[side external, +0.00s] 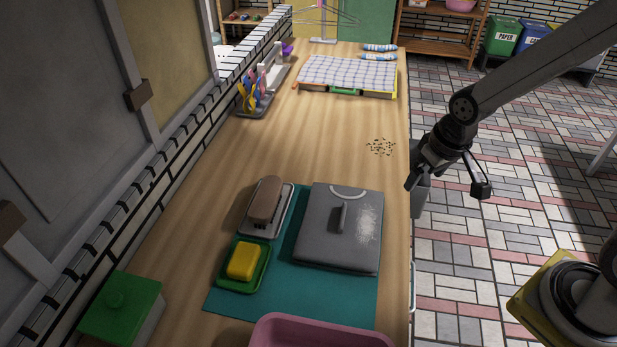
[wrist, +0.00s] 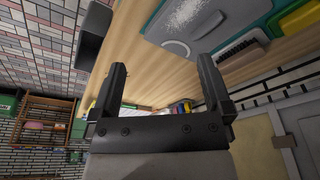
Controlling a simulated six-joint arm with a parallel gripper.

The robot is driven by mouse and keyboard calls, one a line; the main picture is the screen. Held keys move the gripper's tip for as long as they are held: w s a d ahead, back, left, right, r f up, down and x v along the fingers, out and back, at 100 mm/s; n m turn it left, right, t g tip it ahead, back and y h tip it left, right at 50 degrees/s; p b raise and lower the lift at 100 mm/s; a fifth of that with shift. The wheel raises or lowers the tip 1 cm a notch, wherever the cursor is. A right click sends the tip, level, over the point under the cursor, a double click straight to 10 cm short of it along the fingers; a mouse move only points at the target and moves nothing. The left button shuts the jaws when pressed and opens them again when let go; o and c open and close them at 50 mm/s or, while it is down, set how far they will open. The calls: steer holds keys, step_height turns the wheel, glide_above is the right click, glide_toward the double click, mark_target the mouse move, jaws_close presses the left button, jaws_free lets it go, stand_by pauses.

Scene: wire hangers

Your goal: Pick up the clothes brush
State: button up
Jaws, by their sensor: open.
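The clothes brush appears to be the long brown-topped piece (side external: 265,199) lying on a pale grey tray (side external: 285,212) at the left of the teal mat (side external: 330,292). In the wrist view a dark strip (wrist: 237,49) shows on the pale tray at the upper right; I cannot tell whether it is the brush's bristles. My gripper (side external: 418,176) is at the counter's right edge, well to the right of the brush and farther back. In the wrist view my gripper (wrist: 162,70) is open, with nothing between its fingers.
A yellow block (side external: 243,261) sits on a green dish (side external: 262,280) in front. A pink tub (side external: 320,330) is nearest. A grey bin (side external: 421,195) hangs beside the counter edge. Dark crumbs (side external: 381,147) lie on otherwise clear wood.

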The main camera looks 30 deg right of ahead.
steer(key=w+a+m, duration=0.2)
steer(key=w+a, duration=0.2)
steer(key=w, duration=0.7)
steer(key=m+g+h, duration=0.1)
steer(key=m, duration=0.5)
glide_above(266, 195)
steer(key=s, duration=0.1)
steer(key=f, duration=0.9)
steer(key=shift+d+f, duration=0.2)
steer(key=shift+f, duration=0.15)
steer(key=shift+w+a+f, duration=0.15)
steer(key=shift+a+f, duration=0.2)
steer(key=shift+a, duration=0.15)
steer(key=shift+f, duration=0.1)
steer(key=shift+w+d+f, duration=0.1)
steer(key=shift+f, duration=1.1)
steer(key=shift+w+d+f, duration=0.15)
steer(key=shift+f, duration=1.15)
steer(key=shift+w+d+f, duration=0.1)
steer(key=shift+f, duration=1.15)
